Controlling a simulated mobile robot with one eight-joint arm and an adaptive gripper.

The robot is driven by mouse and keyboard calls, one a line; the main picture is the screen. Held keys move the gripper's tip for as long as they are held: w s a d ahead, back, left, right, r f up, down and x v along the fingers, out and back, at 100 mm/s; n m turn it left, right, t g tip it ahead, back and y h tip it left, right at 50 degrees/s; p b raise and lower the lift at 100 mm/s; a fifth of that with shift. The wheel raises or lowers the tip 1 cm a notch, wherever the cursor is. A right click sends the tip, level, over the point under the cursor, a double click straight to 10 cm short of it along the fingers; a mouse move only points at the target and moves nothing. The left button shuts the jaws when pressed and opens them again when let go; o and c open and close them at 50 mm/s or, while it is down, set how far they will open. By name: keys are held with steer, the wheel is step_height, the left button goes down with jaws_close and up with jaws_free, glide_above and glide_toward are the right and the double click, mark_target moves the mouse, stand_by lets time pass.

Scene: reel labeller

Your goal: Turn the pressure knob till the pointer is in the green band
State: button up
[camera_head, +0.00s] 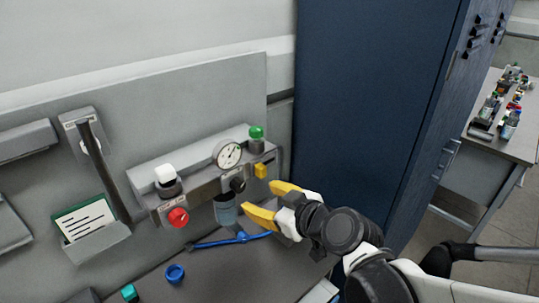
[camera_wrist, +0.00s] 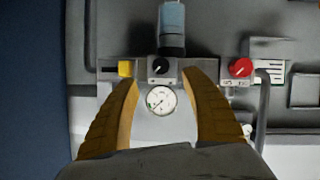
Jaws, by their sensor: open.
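A white round gauge (camera_head: 228,154) sits on top of the grey unit on the wall panel. It shows a thin dark pointer, but the frames are too small to tell whether that lies in a green band. A black knob (camera_head: 237,185) is on the unit's front below the gauge, probably the pressure knob. In the wrist view the gauge (camera_wrist: 162,100) lies between my fingers, and the black knob (camera_wrist: 161,66) is just beyond the fingertips. My gripper (camera_head: 259,198) is open and empty, in front of the black knob and apart from it. It also shows in the wrist view (camera_wrist: 160,77).
A red knob (camera_head: 178,217) and a yellow block (camera_head: 261,170) flank the black knob. A clear bluish bowl (camera_head: 225,212) hangs below it. A tall blue cabinet (camera_head: 365,90) stands to the right.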

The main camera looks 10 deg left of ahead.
mark_target(241, 187)
steer(key=x, duration=0.3)
steer(key=b+x, duration=0.1)
steer(key=x, duration=0.3)
steer(key=b+x, duration=0.1)
steer(key=x, duration=0.3)
steer(key=shift+w+a+r, duration=0.15)
steer(key=shift+a+r, duration=0.05)
steer(key=shift+r, duration=0.1)
steer(key=c, duration=1.2)
